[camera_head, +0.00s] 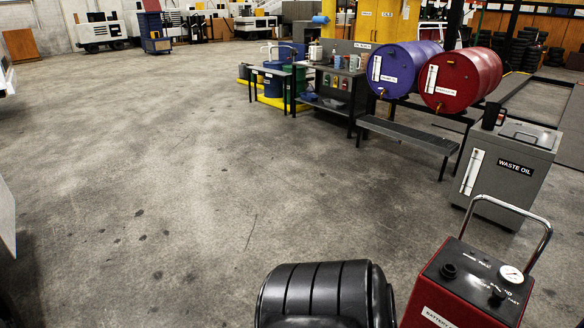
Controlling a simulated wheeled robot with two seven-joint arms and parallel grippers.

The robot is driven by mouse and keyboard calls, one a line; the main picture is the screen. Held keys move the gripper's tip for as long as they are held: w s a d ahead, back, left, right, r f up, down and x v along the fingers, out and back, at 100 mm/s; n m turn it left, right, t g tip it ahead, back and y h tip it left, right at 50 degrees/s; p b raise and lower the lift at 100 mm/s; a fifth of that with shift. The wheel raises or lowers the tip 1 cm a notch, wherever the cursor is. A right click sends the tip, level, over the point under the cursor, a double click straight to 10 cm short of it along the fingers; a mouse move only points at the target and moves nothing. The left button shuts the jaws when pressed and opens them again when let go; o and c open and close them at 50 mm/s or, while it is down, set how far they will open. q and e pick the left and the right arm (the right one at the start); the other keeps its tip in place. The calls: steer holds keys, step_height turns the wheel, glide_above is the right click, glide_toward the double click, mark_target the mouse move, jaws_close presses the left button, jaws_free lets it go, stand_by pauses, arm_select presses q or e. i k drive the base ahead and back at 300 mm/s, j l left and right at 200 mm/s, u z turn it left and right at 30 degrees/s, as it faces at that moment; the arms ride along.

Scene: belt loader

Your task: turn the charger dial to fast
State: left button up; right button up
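The charger (416,297) is a red box with a dark top panel at the bottom right. Its front label begins with "BATTERY", and the lower part is cut off. A black knob (497,293) with small lettering around it, including what reads as "FAST", sits on the panel near the front right. Its pointer direction is too small to tell. A second black knob (449,271) is at the panel's left. A round white gauge (511,273) is at the right. Neither of my grippers is in view.
A bent metal handle (510,206) rises behind the charger. A black ribbed seat-like object (318,288) stands left of it. A grey waste oil tank (527,169), red drum (458,82) and blue drum (402,70) stand farther back. The concrete floor at centre and left is open.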

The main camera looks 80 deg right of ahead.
mark_target(499, 294)
steer(key=z, duration=3.95)
